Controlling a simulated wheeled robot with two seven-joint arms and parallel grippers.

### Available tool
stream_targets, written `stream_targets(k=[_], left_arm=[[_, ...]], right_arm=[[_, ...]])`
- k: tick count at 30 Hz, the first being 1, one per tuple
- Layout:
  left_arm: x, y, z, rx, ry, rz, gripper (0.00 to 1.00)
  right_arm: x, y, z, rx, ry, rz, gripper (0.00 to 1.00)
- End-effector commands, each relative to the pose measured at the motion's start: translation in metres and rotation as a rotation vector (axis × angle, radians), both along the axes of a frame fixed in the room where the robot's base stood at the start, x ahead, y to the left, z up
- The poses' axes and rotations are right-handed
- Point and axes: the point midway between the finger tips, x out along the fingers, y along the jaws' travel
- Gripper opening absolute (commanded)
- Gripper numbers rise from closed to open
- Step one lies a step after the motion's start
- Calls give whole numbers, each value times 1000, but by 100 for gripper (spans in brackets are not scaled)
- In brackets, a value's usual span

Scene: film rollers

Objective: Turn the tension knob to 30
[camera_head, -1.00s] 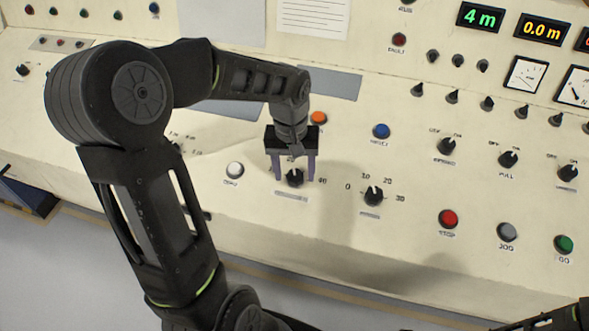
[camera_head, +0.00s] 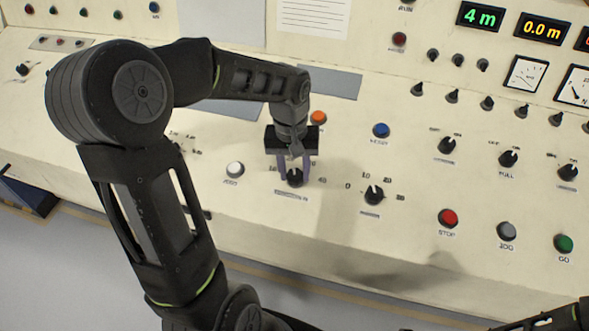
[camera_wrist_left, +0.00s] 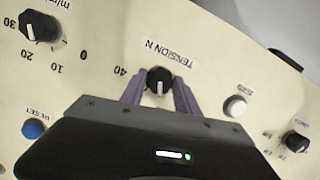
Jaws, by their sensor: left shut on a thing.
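The tension knob (camera_head: 294,178) is a small black knob with a white pointer line, on the sloping cream panel. Its upside-down TENSION N label shows beside it in the left wrist view (camera_wrist_left: 158,80). My left gripper (camera_head: 294,174) reaches down over it, with its two purple fingers shut on the knob's sides. In the left wrist view the pointer line points down the picture, toward the gripper body. A 40 mark shows beside the knob; the scale marks behind the gripper are partly hidden. Only a dark part of my right arm shows at the bottom right corner.
A white button (camera_head: 235,169) lies left of the knob. Another black knob (camera_head: 373,195) with its own scale stands to the right. An orange button (camera_head: 318,117) and a blue button (camera_head: 381,131) lie behind. A red button (camera_head: 448,218) is farther right.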

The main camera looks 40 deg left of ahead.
Motion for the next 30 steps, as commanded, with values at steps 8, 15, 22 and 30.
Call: stream_targets(k=[8,15,22,30], left_arm=[[0,0,0,3,1,-12,0],[1,0,0,19,5,-84,0],[1,-1,0,51,17,-228,0],[1,-2,0,102,34,-458,0]], right_arm=[[0,0,0,0,0,0,36],[0,0,-1,0,0,0,36],[0,0,-4,0,0,0,36],[0,0,-7,0,-1,0,36]])
